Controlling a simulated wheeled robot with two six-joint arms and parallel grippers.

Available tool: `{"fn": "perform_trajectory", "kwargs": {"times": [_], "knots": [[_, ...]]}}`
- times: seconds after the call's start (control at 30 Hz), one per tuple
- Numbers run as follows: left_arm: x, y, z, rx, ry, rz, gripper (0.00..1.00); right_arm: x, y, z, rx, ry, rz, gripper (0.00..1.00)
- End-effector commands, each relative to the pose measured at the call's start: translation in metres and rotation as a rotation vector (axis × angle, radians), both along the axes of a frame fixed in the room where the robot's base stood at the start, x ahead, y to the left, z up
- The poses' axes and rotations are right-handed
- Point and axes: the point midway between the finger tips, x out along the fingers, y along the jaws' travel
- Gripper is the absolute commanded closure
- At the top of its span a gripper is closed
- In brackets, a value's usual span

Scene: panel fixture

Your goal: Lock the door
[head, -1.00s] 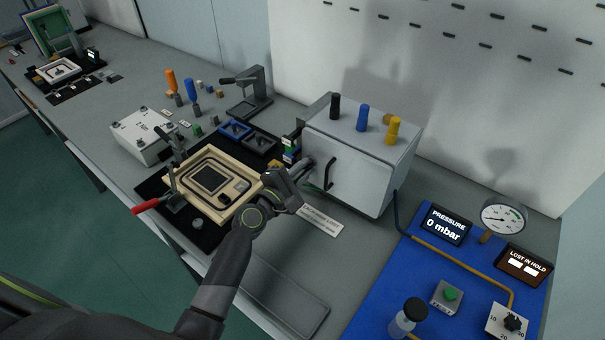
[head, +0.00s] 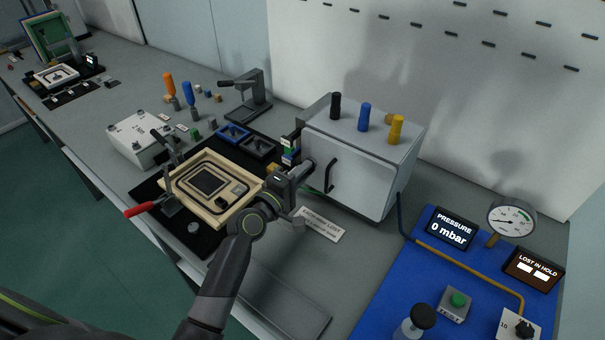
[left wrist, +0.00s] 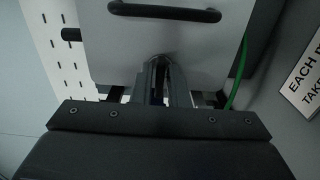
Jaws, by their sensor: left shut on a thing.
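The door is the front face of a light grey box (head: 352,188); a black bar handle (head: 329,175) stands on it. The door looks closed in its frame. My left gripper (head: 303,170) is at the door's left edge, just left of the handle. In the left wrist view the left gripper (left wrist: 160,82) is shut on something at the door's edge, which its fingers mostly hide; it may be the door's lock. The handle (left wrist: 165,12) crosses the top of that view, clear of the fingers. My right gripper is not seen.
Black, blue (head: 364,117) and yellow (head: 396,130) pegs stand on the box. A sign (head: 320,224) lies before it. A blue board (head: 395,300) with a gauge (head: 512,217) is at right. A beige tray (head: 207,219) sits on a black mat at left.

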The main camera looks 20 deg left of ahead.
Motion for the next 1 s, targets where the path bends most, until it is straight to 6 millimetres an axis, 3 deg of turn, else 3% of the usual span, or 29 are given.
{"fn": "perform_trajectory", "kwargs": {"times": [0.37,0.4,0.53,0.83,1.0], "knots": [[0.0,0.0,-0.001,0.006,0.001,-0.001,1.0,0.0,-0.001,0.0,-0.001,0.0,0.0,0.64],[0.0,0.0,-0.001,0.005,0.001,-0.001,0.85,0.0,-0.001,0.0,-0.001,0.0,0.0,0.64],[0.0,0.0,-0.001,0.005,0.001,-0.001,0.7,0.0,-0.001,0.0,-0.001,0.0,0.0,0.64],[-0.002,0.001,-0.001,0.004,0.0,0.0,0.7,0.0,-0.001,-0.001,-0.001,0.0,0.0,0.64],[-0.018,0.007,-0.002,0.004,0.001,0.001,0.7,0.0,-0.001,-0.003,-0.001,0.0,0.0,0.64]]}}
